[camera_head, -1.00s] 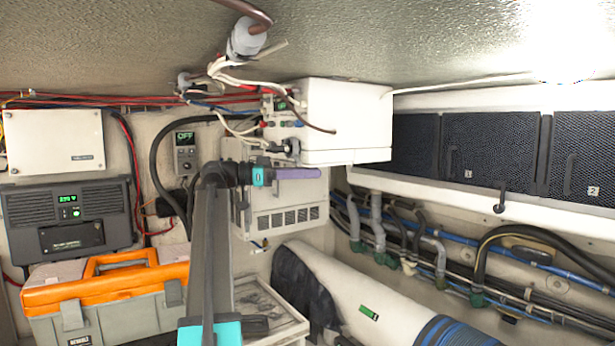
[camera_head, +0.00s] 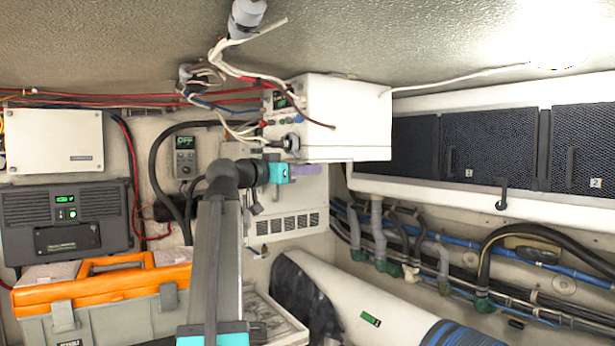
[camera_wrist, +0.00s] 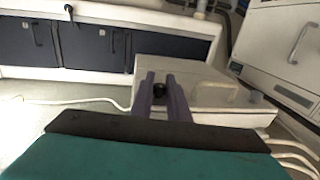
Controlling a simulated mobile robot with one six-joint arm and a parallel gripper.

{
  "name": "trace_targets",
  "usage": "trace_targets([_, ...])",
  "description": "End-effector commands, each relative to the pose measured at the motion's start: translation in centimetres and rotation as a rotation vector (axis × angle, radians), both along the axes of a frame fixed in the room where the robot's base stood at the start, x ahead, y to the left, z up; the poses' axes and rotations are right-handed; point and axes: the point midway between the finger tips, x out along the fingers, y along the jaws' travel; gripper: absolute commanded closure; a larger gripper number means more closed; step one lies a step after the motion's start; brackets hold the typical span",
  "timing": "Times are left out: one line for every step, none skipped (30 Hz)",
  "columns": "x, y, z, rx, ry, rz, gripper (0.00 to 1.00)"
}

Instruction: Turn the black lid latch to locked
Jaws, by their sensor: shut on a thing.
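The purple fingers of my gripper (camera_head: 310,169) are at the lower left of the white box (camera_head: 345,120) in the head view. In the wrist view, my gripper (camera_wrist: 163,88) is shut on a small round black piece, which I take for the black lid latch (camera_wrist: 159,91). The white box (camera_wrist: 205,75) is right behind it there. Only the latch's dark end shows between the fingers, so its turned angle cannot be told. The head view does not show the latch at my fingers.
Loose white cables (camera_head: 235,70) hang close above my arm, left of the white box. A grey vented box (camera_head: 288,222) is just below my gripper. An orange-topped toolbox (camera_head: 100,290) stands lower left. Dark lockers (camera_head: 500,150) and hoses line the right wall.

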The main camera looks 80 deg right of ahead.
Motion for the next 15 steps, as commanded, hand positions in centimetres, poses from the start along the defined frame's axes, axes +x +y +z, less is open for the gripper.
trace_targets([-0.26,0.26,-0.14,-0.002,-0.001,0.020,1.00])
trace_targets([-0.25,0.24,-0.14,-0.001,-0.002,0.033,1.00])
trace_targets([-0.23,0.21,-0.12,-0.001,0.000,0.050,1.00])
trace_targets([-0.21,0.20,-0.13,-0.001,-0.001,0.061,1.00])
trace_targets([-0.20,0.18,-0.12,-0.001,-0.001,0.071,1.00])
trace_targets([-0.15,0.15,-0.11,-0.001,-0.001,0.085,1.00])
trace_targets([-0.16,0.14,-0.09,0.000,0.000,0.092,1.00])
trace_targets([-0.16,0.14,-0.08,0.000,0.000,0.099,1.00])
trace_targets([-0.15,0.12,-0.09,0.001,-0.001,0.108,1.00])
trace_targets([-0.15,0.11,-0.06,0.001,-0.001,0.113,1.00])
trace_targets([-0.15,0.10,-0.04,0.000,0.000,0.117,1.00])
trace_targets([-0.15,0.08,-0.02,0.000,0.000,0.122,1.00])
trace_targets([-0.14,0.08,-0.01,0.000,0.000,0.125,1.00])
trace_targets([-0.13,0.06,0.00,0.000,0.000,0.127,1.00])
trace_targets([-0.12,0.06,0.00,0.001,-0.001,0.129,1.00])
